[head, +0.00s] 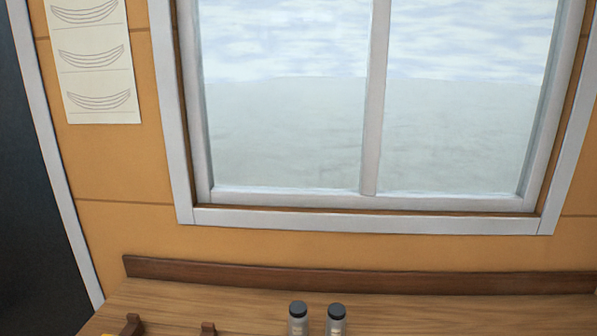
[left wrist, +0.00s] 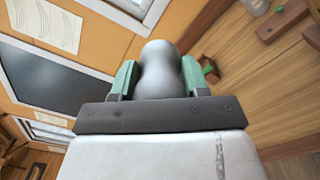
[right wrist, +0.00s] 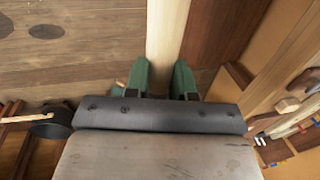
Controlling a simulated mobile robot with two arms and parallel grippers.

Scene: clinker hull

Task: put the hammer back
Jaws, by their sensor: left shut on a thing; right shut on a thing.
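Neither gripper shows in the head view. In the left wrist view my left gripper (left wrist: 158,76) is shut on a smooth grey waisted object (left wrist: 161,65) with a rounded end. A dark round piece with a thin wooden stick (right wrist: 52,122) lies at the lower left of the right wrist view.
Two dark-capped bottles (head: 298,318) (head: 336,320) stand on the wooden bench (head: 230,302) below the window. Small brown wooden blocks (head: 132,325) rise at the bench's left front. Several wooden-handled tools (right wrist: 297,108) show at the right of the right wrist view.

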